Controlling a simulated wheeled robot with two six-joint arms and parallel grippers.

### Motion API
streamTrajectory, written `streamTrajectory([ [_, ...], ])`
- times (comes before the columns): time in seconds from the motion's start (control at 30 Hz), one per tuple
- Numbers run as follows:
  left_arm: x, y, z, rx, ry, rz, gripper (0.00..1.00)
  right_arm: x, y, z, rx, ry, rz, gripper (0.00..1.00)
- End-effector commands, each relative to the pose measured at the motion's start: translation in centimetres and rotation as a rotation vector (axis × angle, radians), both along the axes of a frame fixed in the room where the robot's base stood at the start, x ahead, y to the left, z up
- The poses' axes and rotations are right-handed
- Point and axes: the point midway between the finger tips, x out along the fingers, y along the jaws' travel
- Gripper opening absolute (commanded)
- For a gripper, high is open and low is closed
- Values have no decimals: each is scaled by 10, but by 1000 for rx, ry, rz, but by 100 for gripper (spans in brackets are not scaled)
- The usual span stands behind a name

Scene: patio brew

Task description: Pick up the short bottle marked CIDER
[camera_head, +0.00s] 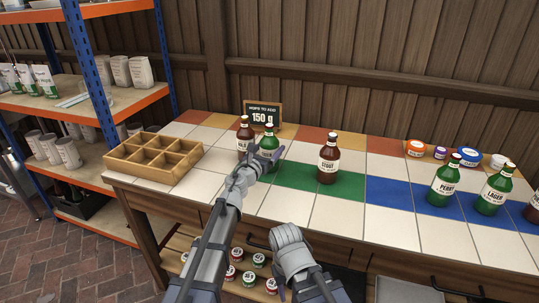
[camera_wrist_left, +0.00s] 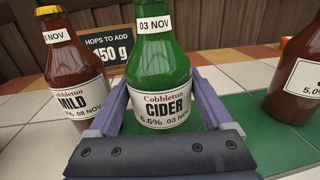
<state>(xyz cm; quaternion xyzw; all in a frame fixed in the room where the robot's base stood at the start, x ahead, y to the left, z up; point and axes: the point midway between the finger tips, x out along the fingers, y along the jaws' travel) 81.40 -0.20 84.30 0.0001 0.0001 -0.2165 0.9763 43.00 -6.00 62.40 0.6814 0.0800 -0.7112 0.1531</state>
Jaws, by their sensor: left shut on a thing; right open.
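The short green bottle marked CIDER (camera_wrist_left: 163,75) stands upright between the fingers of my left gripper (camera_wrist_left: 160,115) in the left wrist view. My left gripper is shut on its body, with one finger on each side. In the head view, the CIDER bottle (camera_head: 269,142) is partly hidden behind my left gripper (camera_head: 262,158). The bottle is at the green tile strip, and I cannot tell whether its base touches the tiles. My right gripper (camera_head: 288,238) is at the front edge of the counter, low in the head view; its fingertips are hard to make out.
A brown MILD bottle (camera_head: 244,135) stands close left of the CIDER bottle. A brown STOUT bottle (camera_head: 328,160) stands to its right. Green PERRY (camera_head: 443,181) and LAGER (camera_head: 494,191) bottles stand farther right. A wooden crate (camera_head: 125,157) is at left, and a sign (camera_head: 263,115) behind.

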Motion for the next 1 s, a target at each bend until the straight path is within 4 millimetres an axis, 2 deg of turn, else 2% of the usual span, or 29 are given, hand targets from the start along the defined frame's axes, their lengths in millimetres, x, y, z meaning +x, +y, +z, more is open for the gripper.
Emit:
streamTrajectory([
  [0.07, 0, 0, 0, 0, 0, 0, 56, 0, 0, 0, 0, 0, 0, 50],
  [0.57, 0, 0, 0, 0, 0, 0, 0, 0, 0, 0, 0, 0, 0, 50],
  [1.0, 0, 0, 2, -1, 0, 0, 0, 0, 0, 2, 0, 0, 0, 50],
])
